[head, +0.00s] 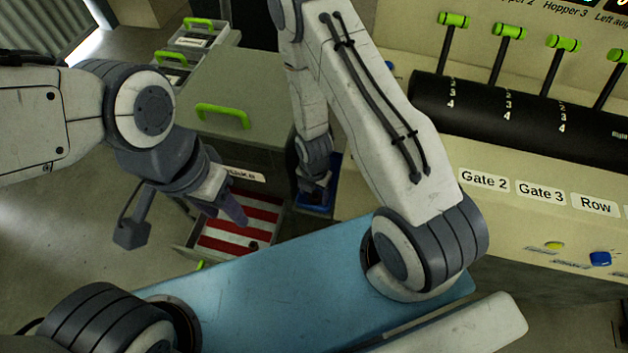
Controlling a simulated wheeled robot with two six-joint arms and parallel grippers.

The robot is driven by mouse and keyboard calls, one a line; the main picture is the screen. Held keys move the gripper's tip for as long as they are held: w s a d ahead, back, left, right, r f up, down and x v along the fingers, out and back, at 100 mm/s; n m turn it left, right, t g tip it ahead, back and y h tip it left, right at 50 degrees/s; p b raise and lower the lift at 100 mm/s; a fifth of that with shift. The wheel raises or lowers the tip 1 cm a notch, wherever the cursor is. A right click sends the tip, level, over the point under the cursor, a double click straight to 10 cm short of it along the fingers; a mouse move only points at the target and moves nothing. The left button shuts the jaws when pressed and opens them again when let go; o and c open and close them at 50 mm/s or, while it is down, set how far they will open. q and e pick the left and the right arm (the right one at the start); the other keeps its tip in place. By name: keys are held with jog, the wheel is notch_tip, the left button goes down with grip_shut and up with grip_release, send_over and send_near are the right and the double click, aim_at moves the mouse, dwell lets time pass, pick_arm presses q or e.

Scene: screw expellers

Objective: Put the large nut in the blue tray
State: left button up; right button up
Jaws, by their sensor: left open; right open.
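The blue tray (333,172) shows in part behind and below my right gripper (314,188), between the grey cabinet and the cream machine. My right gripper is open over the tray and covers much of it. I cannot make out a large nut in or under that gripper. My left gripper (234,208) is open, above an open drawer with a red and white striped bottom (240,236). A small dark object (253,245) lies on the stripes; it is too small to tell whether it is the large nut.
A grey cabinet (240,85) with green handles stands behind the grippers, with another open drawer (196,38) at the upper left. The cream machine (545,190) with green-tipped levers fills the right side. Bare floor (60,215) lies at the left.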

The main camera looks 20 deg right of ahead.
aim_at(314, 198)
notch_tip(314, 198, up, 11)
jog(key=shift+f, duration=0.15)
dwell(0.6)
